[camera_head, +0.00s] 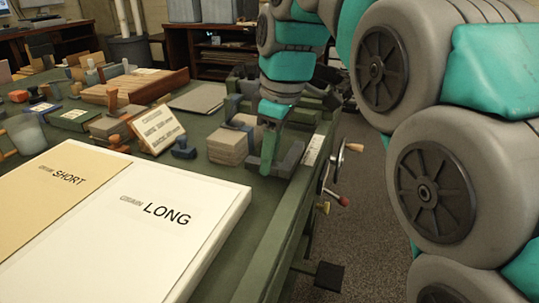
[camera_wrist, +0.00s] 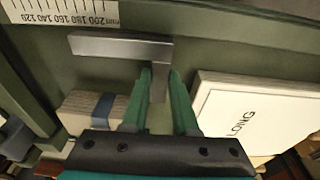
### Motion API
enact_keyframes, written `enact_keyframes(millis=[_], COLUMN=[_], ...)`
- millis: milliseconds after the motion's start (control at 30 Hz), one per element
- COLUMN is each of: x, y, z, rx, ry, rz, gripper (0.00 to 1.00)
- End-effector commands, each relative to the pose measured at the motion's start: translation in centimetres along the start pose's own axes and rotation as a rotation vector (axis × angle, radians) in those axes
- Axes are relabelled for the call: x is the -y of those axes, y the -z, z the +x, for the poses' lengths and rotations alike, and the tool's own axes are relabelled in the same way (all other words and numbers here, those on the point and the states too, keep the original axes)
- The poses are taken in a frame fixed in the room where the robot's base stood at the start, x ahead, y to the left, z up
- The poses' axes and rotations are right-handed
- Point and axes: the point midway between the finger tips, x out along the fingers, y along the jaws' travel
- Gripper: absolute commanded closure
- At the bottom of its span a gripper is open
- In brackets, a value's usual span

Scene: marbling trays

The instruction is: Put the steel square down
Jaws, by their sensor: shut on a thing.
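The steel square (camera_wrist: 110,45) is a grey L-shaped piece in the wrist view. One leg points left across the green tabletop, and the other runs down between my fingers. My gripper (camera_wrist: 162,75) is shut on this second leg. In the head view my gripper (camera_head: 268,165) is low over the bench near its right edge, with a grey part of the square (camera_head: 291,160) just right of the fingers. I cannot tell whether the square touches the bench.
A white board marked LONG (camera_head: 205,220) and a tan sheet marked SHORT (camera_head: 45,195) lie front left. A banded block stack (camera_head: 228,147) stands just left of my gripper. A printed scale (camera_wrist: 70,14) runs along the bench edge. Tools and blocks crowd the back left.

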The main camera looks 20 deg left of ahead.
Motion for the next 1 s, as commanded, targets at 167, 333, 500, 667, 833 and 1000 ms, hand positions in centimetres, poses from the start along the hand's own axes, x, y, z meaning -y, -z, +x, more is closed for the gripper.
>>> enact_keyframes(millis=[167, 333, 500, 667, 833, 1000], x=[0.0, 0.0, 0.0, 0.0, 0.0, 0.0], y=[-0.1, -0.1, -0.2, -0.2, -0.2, -0.2], z=[0.4, 0.8, 1.2, 1.2, 1.2, 1.2], rx=[0.0, 0.001, 0.001, 0.0, 0.0, 0.001], ry=[0.0, 0.001, 0.001, 0.001, 0.001, 0.001], rz=[0.0, 0.0, 0.0, 0.0, 0.0, 0.0], gripper=[1.0, 1.0, 1.0, 0.65, 0.46, 0.43])
